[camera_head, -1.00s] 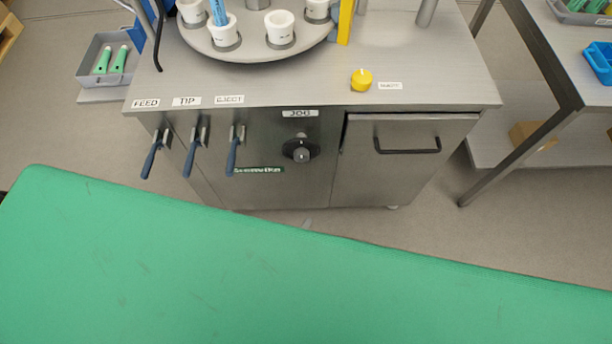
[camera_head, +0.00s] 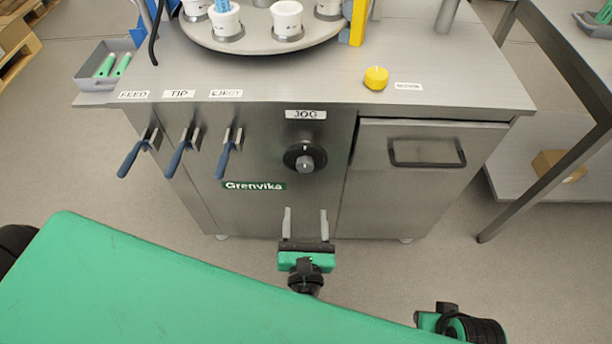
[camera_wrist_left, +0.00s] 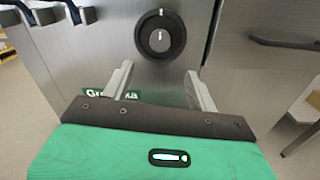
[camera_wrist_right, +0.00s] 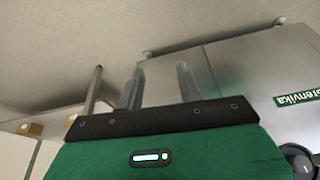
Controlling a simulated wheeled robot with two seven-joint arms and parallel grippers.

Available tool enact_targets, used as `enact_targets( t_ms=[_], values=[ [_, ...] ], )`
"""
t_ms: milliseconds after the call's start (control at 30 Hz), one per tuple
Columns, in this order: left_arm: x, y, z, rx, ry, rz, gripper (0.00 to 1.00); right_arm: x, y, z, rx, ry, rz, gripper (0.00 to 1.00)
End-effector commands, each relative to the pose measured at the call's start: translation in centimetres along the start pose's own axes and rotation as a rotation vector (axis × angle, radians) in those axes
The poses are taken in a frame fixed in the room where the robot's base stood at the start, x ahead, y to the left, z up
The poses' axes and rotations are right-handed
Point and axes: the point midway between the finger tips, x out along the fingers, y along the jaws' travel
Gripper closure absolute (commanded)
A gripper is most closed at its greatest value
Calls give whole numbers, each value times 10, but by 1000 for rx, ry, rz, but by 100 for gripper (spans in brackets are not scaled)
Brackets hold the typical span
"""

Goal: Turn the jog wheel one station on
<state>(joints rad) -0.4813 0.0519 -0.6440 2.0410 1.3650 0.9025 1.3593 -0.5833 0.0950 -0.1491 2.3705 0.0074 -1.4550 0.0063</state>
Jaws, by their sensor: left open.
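The jog wheel (camera_head: 305,158) is a round black dial with a grey centre knob on the steel cabinet front, under the JOG label (camera_head: 305,114). The jog wheel (camera_wrist_left: 160,36) also shows in the left wrist view, with a pale mark near its top. My left gripper (camera_head: 306,212) is open and empty, in front of the cabinet and below the wheel. In the left wrist view, the left gripper's fingers (camera_wrist_left: 160,69) stand apart below the wheel, not touching it. My right gripper (camera_wrist_right: 159,69) is open and empty in the right wrist view; the wheel (camera_wrist_right: 298,157) is partly cut off there.
Blue-handled levers (camera_head: 180,153) stick out left of the wheel. A drawer with a dark handle (camera_head: 427,152) is to its right. Above are a turntable with white cups (camera_head: 228,22) and a yellow button (camera_head: 376,78). A green surface (camera_head: 150,290) fills the lower left.

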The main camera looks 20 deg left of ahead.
Motion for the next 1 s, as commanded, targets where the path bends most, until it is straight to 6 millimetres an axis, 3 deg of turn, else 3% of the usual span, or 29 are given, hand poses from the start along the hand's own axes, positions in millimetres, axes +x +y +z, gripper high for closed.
enact_targets(
  t_ms=[300,500,700,1000],
  values=[
    [66,0,2,4,-4,1,41,13,0,1,0,-16,-1,64],
    [100,0,2,5,-3,0,41,20,0,2,0,-23,-1,64],
    [118,0,1,6,-3,-1,41,22,0,2,-1,-22,0,64],
    [122,0,0,6,-1,-1,41,27,0,4,-1,-30,0,64]
  ],
)
